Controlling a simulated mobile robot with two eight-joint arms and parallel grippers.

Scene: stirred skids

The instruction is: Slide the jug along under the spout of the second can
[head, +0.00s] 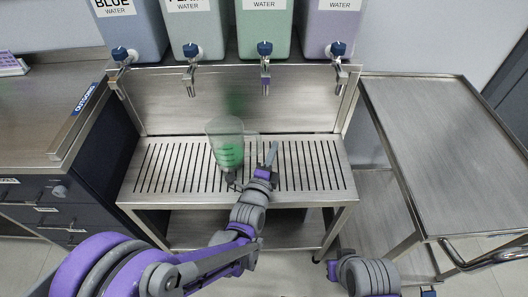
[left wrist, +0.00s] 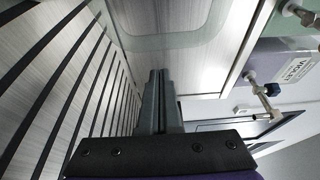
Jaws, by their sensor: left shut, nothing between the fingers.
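The clear jug (head: 226,152) with green scale marks stands upright on the slotted drip grate (head: 310,165). It is between the spouts of the second and third cans from the left. The second can (head: 192,35) has a blue-handled tap, its spout (head: 192,80) pointing down. My left gripper (head: 272,155) is shut and empty, low over the grate just right of the jug; I cannot tell whether they touch. In the left wrist view its fingers (left wrist: 161,100) are together, with a see-through outline, likely the jug (left wrist: 165,42), beyond them. My right gripper is not in view.
A blue can (head: 132,30), a green can (head: 264,35) and a violet can (head: 327,35) share the shelf, each with a tap. A bare metal trolley (head: 445,150) stands right; a counter (head: 45,110) with drawers stands left. The grate is clear on both sides of the jug and gripper.

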